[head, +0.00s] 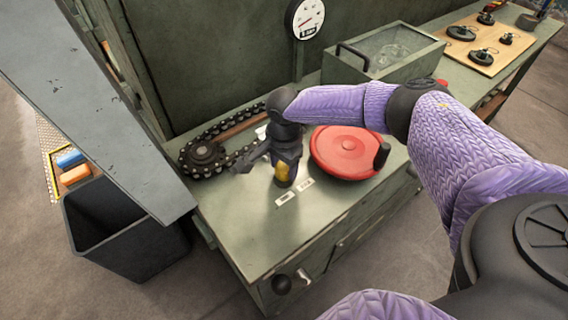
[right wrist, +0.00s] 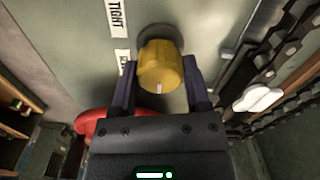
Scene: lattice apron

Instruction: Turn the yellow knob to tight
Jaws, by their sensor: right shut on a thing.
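The yellow knob (right wrist: 160,62) sits on the green bench top, between the two fingers of my right gripper (right wrist: 160,80). The fingers are shut on its sides. A white mark shows on the knob's near face, toward the gripper in the right wrist view. A label reading TIGHT (right wrist: 117,16) and a second, partly hidden label (right wrist: 122,60) lie left of the knob there. In the head view, my right gripper (head: 284,172) comes down from above and leaves a little of the knob (head: 282,171) visible. My left gripper is in neither view.
A red disc with a dark handle (head: 345,152) lies right of the knob, close to my right arm. A chain on a sprocket (head: 203,153) is on the left. A gauge (head: 306,18) and a glass-topped box (head: 384,54) stand behind. A dark bin (head: 135,250) is at lower left.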

